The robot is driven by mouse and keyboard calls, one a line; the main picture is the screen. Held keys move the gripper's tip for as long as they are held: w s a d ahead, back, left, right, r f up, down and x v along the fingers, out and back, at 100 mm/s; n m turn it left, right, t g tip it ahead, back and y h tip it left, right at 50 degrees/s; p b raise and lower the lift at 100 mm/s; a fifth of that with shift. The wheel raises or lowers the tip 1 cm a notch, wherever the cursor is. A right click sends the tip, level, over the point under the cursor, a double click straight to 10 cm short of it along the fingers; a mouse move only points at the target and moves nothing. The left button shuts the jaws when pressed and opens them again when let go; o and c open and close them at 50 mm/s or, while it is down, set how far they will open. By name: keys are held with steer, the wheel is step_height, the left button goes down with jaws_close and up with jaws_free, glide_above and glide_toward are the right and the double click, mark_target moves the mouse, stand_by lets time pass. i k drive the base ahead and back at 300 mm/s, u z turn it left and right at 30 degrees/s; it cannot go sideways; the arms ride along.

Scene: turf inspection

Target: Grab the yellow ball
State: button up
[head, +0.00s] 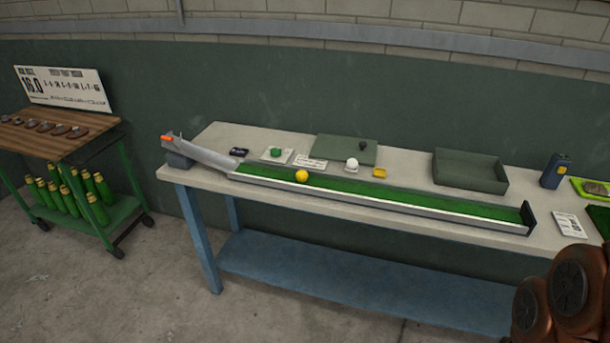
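The yellow ball (301,175) is small and round. It rests on the green turf strip of a long narrow channel (390,202), near the front edge and toward the ramp end. The channel lies along a grey table (400,226) and nothing covers the ball. A white ball (352,164) sits behind the strip, and a green ball (276,152) sits on a small white square at the left. My gripper is not in view.
A sloped ramp (205,152) joins the channel's left end; a dark end plate (528,217) closes the right. Behind are a flat green board (343,149), a small yellow block (379,172), an open tray (470,172) and a dark blue device (554,171). A cart (62,140) stands left.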

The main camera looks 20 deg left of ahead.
mark_target(302, 177)
steer(key=u, duration=0.15)
steer(key=k, duration=0.45)
steer(key=u, duration=1.95)
steer(key=i, duration=1.4)
steer(key=z, duration=0.95)
steer(key=i, duration=0.45)
steer(key=z, duration=0.4)
